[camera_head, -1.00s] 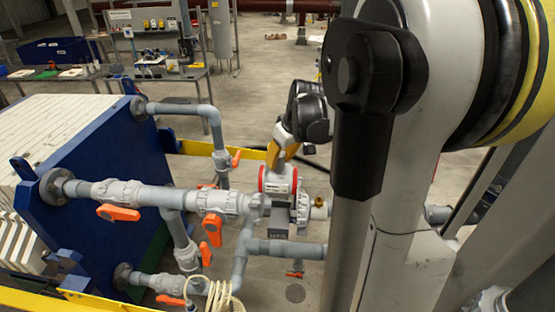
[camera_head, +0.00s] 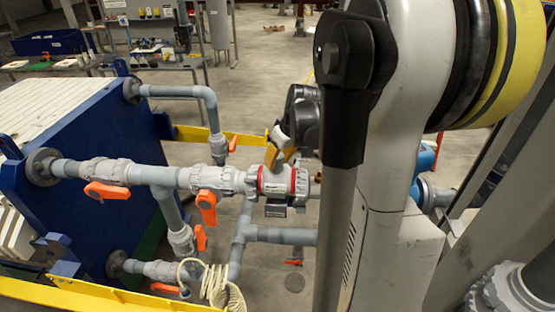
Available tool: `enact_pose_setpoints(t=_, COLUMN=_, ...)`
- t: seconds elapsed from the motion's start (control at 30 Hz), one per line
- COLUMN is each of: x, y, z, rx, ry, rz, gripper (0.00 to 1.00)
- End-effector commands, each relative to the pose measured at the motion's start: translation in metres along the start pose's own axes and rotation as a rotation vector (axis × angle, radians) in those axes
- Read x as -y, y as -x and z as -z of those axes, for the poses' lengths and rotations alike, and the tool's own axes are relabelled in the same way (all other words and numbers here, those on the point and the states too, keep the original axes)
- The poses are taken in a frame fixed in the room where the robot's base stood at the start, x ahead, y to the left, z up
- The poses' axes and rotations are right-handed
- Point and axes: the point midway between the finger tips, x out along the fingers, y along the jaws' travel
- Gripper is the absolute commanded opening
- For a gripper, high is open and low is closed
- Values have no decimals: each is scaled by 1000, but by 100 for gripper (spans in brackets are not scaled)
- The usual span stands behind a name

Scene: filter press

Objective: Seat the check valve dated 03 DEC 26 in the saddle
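The check valve (camera_head: 284,184) is a grey cylinder with red rings and a pale label, too small to read for a date. It lies in line with the grey pipe run, in the gap right of the white union (camera_head: 222,180). The saddle (camera_head: 275,210) is a dark grey block under it; whether the valve rests fully on it I cannot tell. My gripper (camera_head: 276,160), with yellow fingers, reaches down onto the valve's top from behind and appears shut on it.
Orange-handled valves (camera_head: 107,191) and a second orange handle (camera_head: 206,206) stick out left of the gap. A blue press plate (camera_head: 75,215) stands left, a yellow rail (camera_head: 215,136) behind. A coiled cream hose (camera_head: 218,287) hangs in front. Benches (camera_head: 160,62) stand at the back.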

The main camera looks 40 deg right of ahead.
Motion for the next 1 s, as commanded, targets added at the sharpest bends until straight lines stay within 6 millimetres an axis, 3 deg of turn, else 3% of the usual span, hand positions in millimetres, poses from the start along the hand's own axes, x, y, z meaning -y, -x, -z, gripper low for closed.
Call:
enact_pose_setpoints(t=0.13, x=0, y=-14, z=-5, rx=-1, ry=0, rz=0, gripper=0)
enact_pose_setpoints(t=0.47, x=0, y=-15, z=-6, rx=-1, ry=0, rz=0, gripper=0)
enact_pose_setpoints(t=0.5, x=0, y=-15, z=-6, rx=-1, ry=0, rz=0, gripper=35)
enact_pose_setpoints(t=0.57, x=0, y=-15, z=-6, rx=-1, ry=0, rz=0, gripper=53)
enact_pose_setpoints(t=0.6, x=0, y=-15, z=-6, rx=0, ry=0, rz=0, gripper=57)
enact_pose_setpoints(t=0.87, x=0, y=-15, z=-6, rx=0, ry=0, rz=0, gripper=57)
enact_pose_setpoints(t=1.0, x=0, y=-5, z=-6, rx=0, ry=-1, rz=0, gripper=57)
